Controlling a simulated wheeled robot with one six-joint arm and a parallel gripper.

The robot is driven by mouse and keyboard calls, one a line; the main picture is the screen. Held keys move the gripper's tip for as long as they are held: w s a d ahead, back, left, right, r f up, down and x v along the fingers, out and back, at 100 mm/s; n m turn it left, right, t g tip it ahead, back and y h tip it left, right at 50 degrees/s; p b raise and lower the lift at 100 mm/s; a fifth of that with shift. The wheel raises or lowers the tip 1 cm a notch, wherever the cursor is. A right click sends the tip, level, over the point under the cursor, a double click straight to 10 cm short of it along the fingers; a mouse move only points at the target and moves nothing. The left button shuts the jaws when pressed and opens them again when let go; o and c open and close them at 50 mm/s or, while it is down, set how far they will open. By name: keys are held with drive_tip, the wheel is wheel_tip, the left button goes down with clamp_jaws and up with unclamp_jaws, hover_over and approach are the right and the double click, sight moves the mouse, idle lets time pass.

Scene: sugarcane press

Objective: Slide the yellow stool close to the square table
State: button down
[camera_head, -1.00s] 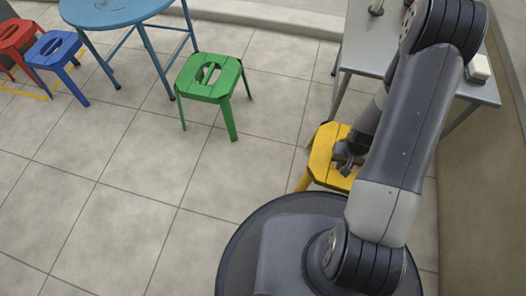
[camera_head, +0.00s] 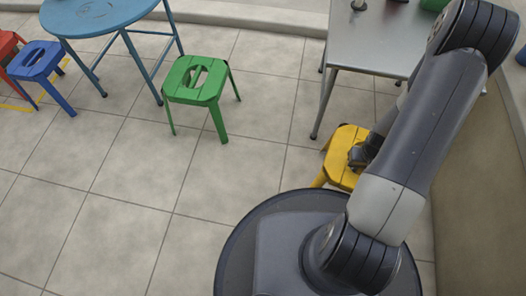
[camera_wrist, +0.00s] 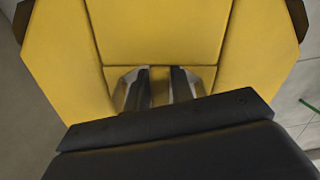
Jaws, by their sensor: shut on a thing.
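The yellow stool (camera_head: 342,143) stands on the floor just in front of the grey square table (camera_head: 372,58), near that table's front legs. My gripper (camera_head: 357,157) reaches down onto the stool's seat, and my forearm hides the stool's right side. In the wrist view the yellow seat (camera_wrist: 155,35) fills most of the picture. There the fingers of my gripper (camera_wrist: 161,88) go into the slot in the seat and are shut on it. The exact contact inside the slot is partly hidden.
A green stool (camera_head: 197,82) stands to the left on open tiles. A round blue table (camera_head: 95,15), a blue stool (camera_head: 37,60) and a red stool (camera_head: 8,45) are at the upper left. A wall (camera_head: 465,165) runs along the right side.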

drive_tip(key=shift+s+d, duration=0.3)
drive_tip(key=shift+d, duration=0.15)
drive_tip(key=shift+s+d, duration=0.25)
drive_tip(key=shift+d, duration=0.7)
drive_tip(key=shift+s+d, duration=0.3)
drive_tip(key=shift+d, duration=0.7)
drive_tip(key=shift+s+d, duration=0.25)
drive_tip(key=shift+d, duration=0.7)
drive_tip(key=c, duration=1.4)
unclamp_jaws()
